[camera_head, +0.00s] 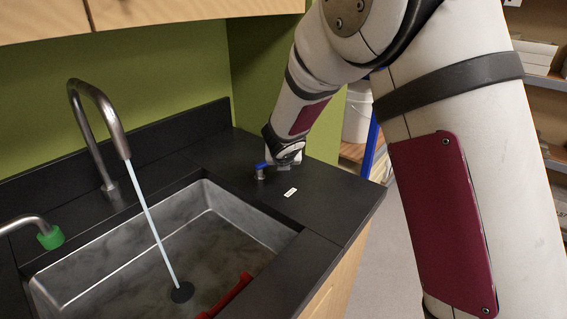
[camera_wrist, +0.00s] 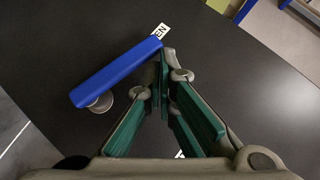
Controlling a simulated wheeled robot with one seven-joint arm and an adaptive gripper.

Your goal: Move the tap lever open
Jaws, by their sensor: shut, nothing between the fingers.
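The tap lever is a blue bar on a round metal post. In the wrist view the blue lever (camera_wrist: 115,72) lies slantwise to the left of my fingers, its upper right end beside a white label (camera_wrist: 160,31) with the letters "EN". My gripper (camera_wrist: 163,58) is shut and empty, its green-padded fingers meeting close to that end of the lever; I cannot tell whether they touch it. In the head view the lever (camera_head: 262,166) stands on the black counter right of the sink. My gripper is just right of it there, its fingertips mostly hidden.
A pale stream runs from the curved metal tap (camera_head: 104,112) to the drain in the steel sink (camera_head: 215,196). A red object (camera_head: 240,286) lies at the sink's near side. A green-tipped spout (camera_head: 50,237) is at left. Cabinets (camera_head: 150,12) hang above. Another white label (camera_head: 290,193) marks the counter.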

